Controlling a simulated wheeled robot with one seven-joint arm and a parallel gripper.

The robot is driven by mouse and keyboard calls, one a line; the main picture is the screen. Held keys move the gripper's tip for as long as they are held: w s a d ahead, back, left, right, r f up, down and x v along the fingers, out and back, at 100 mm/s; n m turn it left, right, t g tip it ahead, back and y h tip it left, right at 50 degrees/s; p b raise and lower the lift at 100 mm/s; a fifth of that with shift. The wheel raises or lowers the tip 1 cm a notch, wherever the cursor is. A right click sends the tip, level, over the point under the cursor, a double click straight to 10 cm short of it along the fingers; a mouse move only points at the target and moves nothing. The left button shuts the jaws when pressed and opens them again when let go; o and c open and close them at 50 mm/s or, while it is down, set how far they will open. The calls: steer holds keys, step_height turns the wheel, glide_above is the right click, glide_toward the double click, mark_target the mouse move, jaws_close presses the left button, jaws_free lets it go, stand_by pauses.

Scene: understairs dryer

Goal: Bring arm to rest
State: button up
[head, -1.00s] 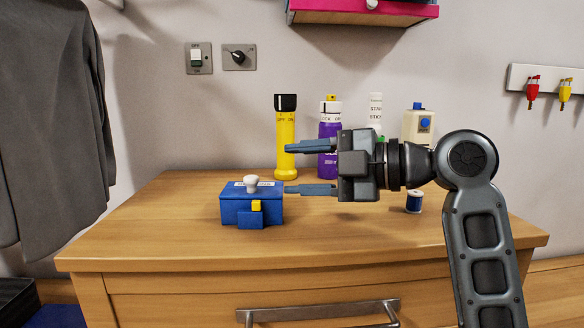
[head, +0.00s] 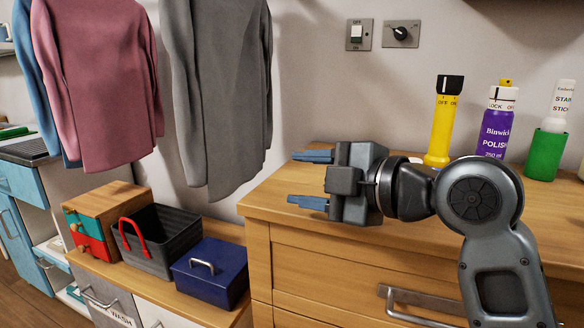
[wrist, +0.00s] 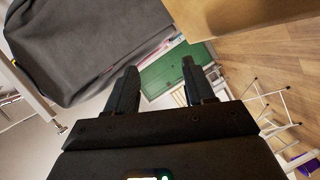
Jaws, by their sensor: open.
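My gripper (head: 311,179) is open and empty in the head view. Its two blue-grey fingers point left, apart from each other, in front of the left part of the wooden chest of drawers (head: 300,258). Nothing shows between the fingers. My forearm rises from the lower right. In the wrist view my gripper (wrist: 158,88) also shows two spread dark fingers with open space between them.
A yellow torch (head: 442,125), a purple polish bottle (head: 495,125) and a green-based stain stick (head: 546,150) stand on the chest. Left are hanging shirts, including a grey one (head: 218,90), above a black basket (head: 160,243) and a blue box (head: 212,272).

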steer(key=s+a+f+m, duration=0.1)
steer(key=s+a+f, duration=0.25)
steer(key=a, duration=0.75)
steer(key=s+d+f+m+t+h, duration=0.2)
steer(key=s+d+f+m, duration=0.3)
steer(key=d+f+m, duration=0.3)
steer(key=s+d+f+m+t+h, duration=0.25)
steer(key=s+d+f+m, duration=0.3)
steer(key=f, duration=0.35)
steer(key=s+d+f+m+h+b, duration=0.1)
steer(key=s+d+f+m+h, duration=0.25)
steer(key=s+d, duration=0.65)
steer(key=s+d+f+m+h, duration=0.35)
steer(key=s+d, duration=0.35)
steer(key=s, duration=0.6)
steer(key=s+d+r+m, duration=0.2)
steer(key=s+d+r, duration=0.1)
steer(key=s, duration=0.4)
step_height(320, 180, up, 22)
steer(key=p, duration=2.1)
steer(key=shift+f+h+p, duration=0.15)
steer(key=shift+h+p, duration=0.2)
steer(key=shift+p, duration=0.05)
